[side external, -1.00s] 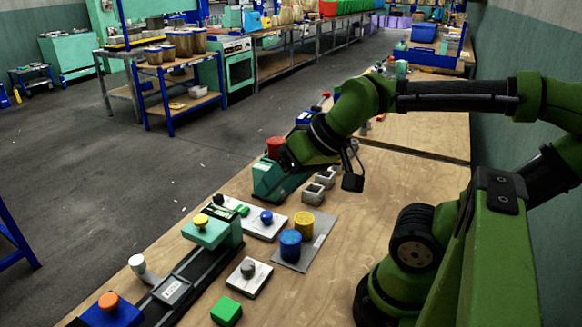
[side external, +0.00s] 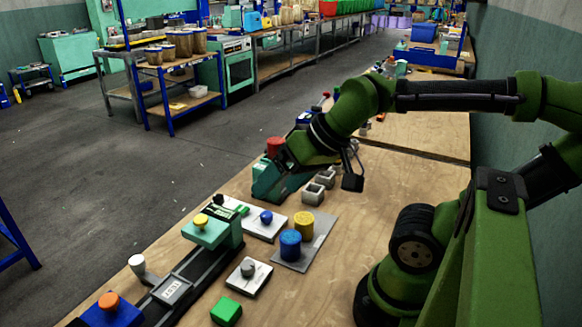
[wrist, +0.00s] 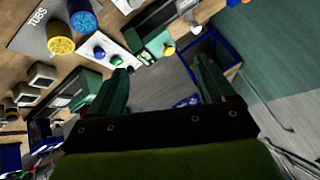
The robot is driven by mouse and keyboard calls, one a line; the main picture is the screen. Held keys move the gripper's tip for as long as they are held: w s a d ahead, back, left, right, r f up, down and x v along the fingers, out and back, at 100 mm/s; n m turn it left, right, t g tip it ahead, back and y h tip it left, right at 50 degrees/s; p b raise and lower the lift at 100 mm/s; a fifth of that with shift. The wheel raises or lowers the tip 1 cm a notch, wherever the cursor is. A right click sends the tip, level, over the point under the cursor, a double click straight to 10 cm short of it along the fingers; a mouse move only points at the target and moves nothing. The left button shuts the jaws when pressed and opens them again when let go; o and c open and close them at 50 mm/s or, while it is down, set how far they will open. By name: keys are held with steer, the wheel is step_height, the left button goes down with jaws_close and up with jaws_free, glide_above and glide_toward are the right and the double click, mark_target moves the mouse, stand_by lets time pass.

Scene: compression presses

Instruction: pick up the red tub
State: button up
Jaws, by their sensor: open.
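A red cylinder (side external: 275,146), which looks like the red tub, shows in the side view at the teal press (side external: 267,180), just left of my gripper. I cannot tell whether it rests on the press. I cannot make out a red tub in the wrist view. My gripper (wrist: 162,85) has its two fingers spread wide, with nothing held between them. In the side view it hangs above the bench beside the press, its fingertips hard to make out.
Several grey square blocks (side external: 313,193) stand right of the press. A white panel with a blue knob (side external: 266,217), a long press with a yellow knob (side external: 201,220) and a green block (side external: 226,311) lie nearer the camera. Bare wood (side external: 370,215) is clear at right.

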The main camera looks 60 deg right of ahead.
step_height(320, 180, up, 5)
steer(key=n+g+h, duration=0.2)
steer(key=n+g, duration=0.5)
glide_above(276, 141)
steer(key=f, duration=0.7)
steer(key=w+f, duration=0.1)
steer(key=f, duration=0.2)
steer(key=shift+a+f, duration=0.1)
steer(key=shift+f, duration=0.2)
steer(key=f, duration=0.5)
steer(key=shift+s+d+f, duration=0.2)
steer(key=shift+s+f, duration=0.1)
steer(key=shift+s, duration=0.1)
